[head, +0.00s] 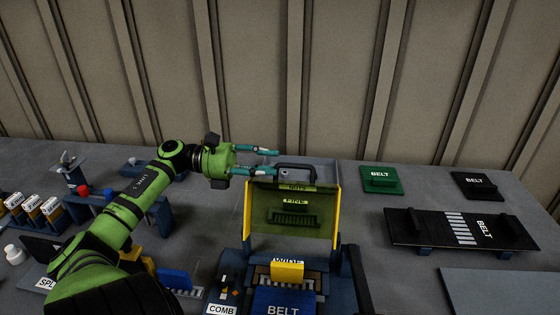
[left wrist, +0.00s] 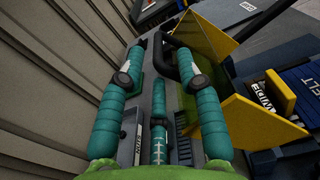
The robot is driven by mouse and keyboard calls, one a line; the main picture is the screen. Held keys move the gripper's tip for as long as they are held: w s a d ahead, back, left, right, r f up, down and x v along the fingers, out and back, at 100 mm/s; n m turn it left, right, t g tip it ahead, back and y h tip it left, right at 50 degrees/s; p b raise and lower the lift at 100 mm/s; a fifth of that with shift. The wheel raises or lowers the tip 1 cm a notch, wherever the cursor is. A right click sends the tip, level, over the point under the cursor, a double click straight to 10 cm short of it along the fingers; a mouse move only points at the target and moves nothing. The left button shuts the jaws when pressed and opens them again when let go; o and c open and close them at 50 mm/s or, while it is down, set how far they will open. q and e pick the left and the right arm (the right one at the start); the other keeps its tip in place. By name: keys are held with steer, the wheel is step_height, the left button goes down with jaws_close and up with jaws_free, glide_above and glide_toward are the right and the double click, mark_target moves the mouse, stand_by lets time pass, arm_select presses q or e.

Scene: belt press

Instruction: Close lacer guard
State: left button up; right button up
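The lacer guard (head: 292,212) is a see-through yellowish cover with yellow side plates, standing raised at the back of the lacer. Its black handle (head: 297,166) is at the top edge. The guard also shows in the left wrist view (left wrist: 228,100), right of the fingers. My left gripper (head: 277,162) is at the handle's left end, its teal fingers apart. In the left wrist view, the handle (left wrist: 160,60) lies by the fingertips; I cannot tell whether they touch it. Nothing is held. My right gripper is not in view.
Below the guard are a blue BELT block (head: 283,302) and a yellow block (head: 287,271). Boxes (head: 33,208) and small fixtures crowd the left. A wall stands behind the bench.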

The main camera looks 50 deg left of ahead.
mark_target(280, 164)
arm_select(q)
steer(key=shift+x, duration=1.6)
steer(key=shift+w+a, duration=0.1)
jaws_close()
